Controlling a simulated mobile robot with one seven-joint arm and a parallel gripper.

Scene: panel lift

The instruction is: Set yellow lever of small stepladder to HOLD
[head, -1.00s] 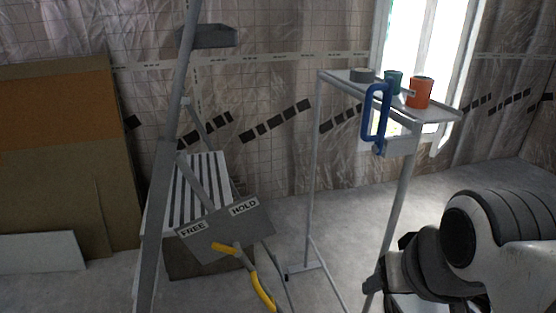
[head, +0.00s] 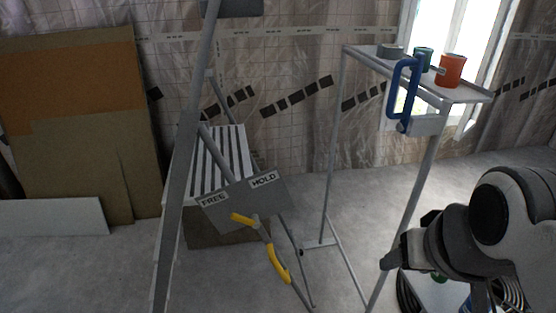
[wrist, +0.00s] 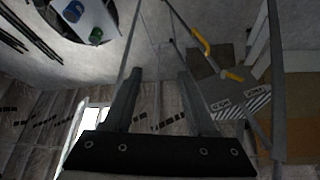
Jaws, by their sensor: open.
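The small stepladder (head: 173,235) stands left of centre in the head view. A grey plate (head: 238,203) on it has FREE on its left and HOLD on its right. The yellow lever (head: 277,263) has a long yellow grip hanging down right of the plate and a short yellow end just below FREE. In the wrist view the lever (wrist: 201,40) is at upper right, outside my fingers. My gripper (wrist: 157,75) is open and empty there, apart from the lever. In the head view my arm's end is at lower right; its fingertips are hard to make out.
A tall grey stand (head: 330,150) with a blue handle (head: 403,92), an orange cup (head: 451,70) and a green cup (head: 423,60) is between the stepladder and my arm. Boards (head: 75,110) lean at left. Some floor is clear in front.

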